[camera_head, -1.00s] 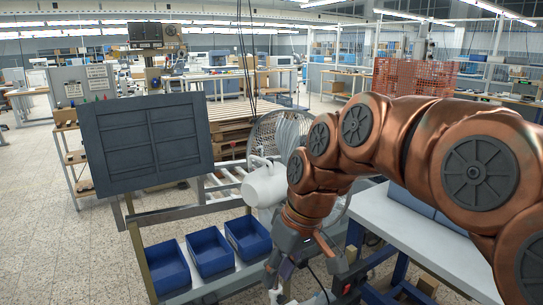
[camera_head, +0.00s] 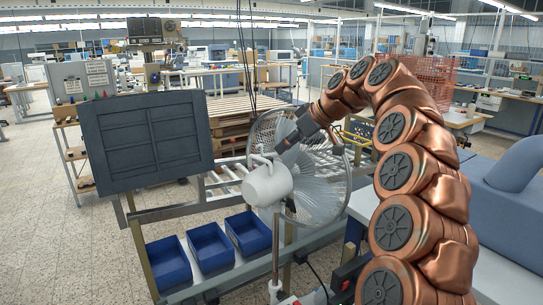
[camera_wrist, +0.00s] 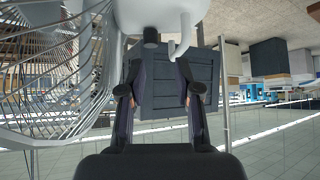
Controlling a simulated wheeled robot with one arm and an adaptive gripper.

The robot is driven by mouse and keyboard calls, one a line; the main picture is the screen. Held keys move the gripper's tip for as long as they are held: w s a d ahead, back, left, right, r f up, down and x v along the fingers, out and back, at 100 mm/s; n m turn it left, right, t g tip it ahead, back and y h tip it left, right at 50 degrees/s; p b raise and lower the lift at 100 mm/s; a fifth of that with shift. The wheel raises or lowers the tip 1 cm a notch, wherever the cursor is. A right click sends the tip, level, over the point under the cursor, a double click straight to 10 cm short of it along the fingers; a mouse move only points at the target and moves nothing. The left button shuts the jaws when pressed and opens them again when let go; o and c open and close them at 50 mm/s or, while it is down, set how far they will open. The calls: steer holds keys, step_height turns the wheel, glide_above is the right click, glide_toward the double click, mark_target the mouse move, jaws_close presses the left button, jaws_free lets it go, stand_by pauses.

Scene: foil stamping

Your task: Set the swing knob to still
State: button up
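A standing fan has a round wire cage (camera_head: 322,185) and a white motor housing (camera_head: 267,184), which also shows at the top of the wrist view (camera_wrist: 160,14). In the wrist view a small dark stub (camera_wrist: 150,36) and a thin white hooked part (camera_wrist: 180,46) stick out from the housing. I cannot tell for sure which is the swing knob, or its setting. My gripper (camera_head: 282,148) is just above the housing, beside the cage. In the wrist view its fingers (camera_wrist: 160,75) are apart with nothing between them, pointing towards the housing parts.
The cage wires (camera_wrist: 50,90) are close on the left in the wrist view. A dark panel (camera_head: 148,142) stands left of the fan. Blue bins (camera_head: 210,248) sit on the rack below. A white table (camera_head: 500,270) is at the right. The floor at the left is open.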

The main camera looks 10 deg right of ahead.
mark_target(270, 158)
steer(key=shift+w+d+p+x, duration=0.15)
steer(key=shift+p+x, duration=0.25)
steer(key=shift+x, duration=0.85)
steer(key=shift+w+d+p+x, duration=0.15)
steer(key=shift+p+x, duration=0.25)
steer(key=shift+x, duration=0.9)
steer(key=shift+w+d+p+x, duration=0.1)
steer(key=shift+w+p+x, duration=0.25)
steer(key=shift+x, duration=0.9)
steer(key=shift+s+r, duration=0.1)
steer(key=shift+c, duration=0.4)
jaws_close()
